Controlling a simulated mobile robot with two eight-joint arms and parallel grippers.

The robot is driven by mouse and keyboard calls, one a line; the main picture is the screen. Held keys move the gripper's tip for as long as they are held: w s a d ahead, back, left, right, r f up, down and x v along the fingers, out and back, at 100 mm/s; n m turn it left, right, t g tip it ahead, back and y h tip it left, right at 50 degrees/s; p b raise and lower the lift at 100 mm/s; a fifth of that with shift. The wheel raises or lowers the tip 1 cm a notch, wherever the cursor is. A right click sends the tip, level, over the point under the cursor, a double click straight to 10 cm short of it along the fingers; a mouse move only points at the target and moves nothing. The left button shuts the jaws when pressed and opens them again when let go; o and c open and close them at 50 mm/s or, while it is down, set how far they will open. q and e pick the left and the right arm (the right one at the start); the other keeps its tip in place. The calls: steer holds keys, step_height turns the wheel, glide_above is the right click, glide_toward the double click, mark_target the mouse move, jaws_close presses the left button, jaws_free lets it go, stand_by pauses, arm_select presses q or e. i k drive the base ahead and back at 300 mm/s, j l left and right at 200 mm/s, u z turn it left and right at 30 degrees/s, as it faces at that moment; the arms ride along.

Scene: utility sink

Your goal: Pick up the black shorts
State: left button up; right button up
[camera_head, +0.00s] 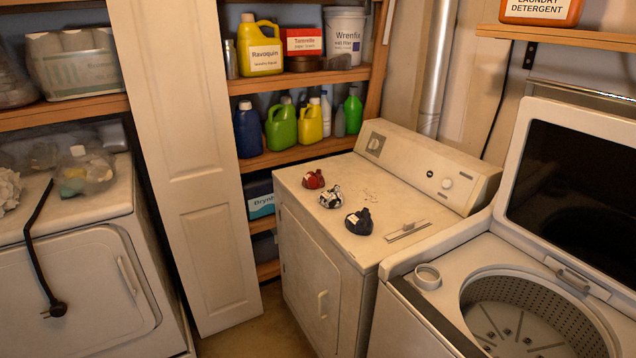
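A small black crumpled bundle, which fits the black shorts (359,221), lies on top of the white dryer (330,245), near its front right part. A black-and-white patterned bundle (331,197) lies just behind it to the left. A red bundle (313,179) lies farther back to the left. The three are close together, with small gaps between them. The shape of the shorts cannot be made out in the bundle. Neither of my grippers shows in the head view.
The open washer (420,315) with a raised lid stands to the right of the dryer. A folding door panel (190,150) and shelves of bottles (300,120) stand left and behind. Another white machine (90,265) is at far left. A narrow floor strip (255,335) is clear.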

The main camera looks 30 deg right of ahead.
mark_target(333, 197)
steer(key=i+j+z, duration=0.1)
steer(key=i+z, duration=0.25)
steer(key=i+j+z, duration=0.3)
steer(key=i, duration=0.15)
steer(key=i+j+z, duration=0.15)
steer(key=i+z, duration=0.2)
steer(key=i, duration=0.05)
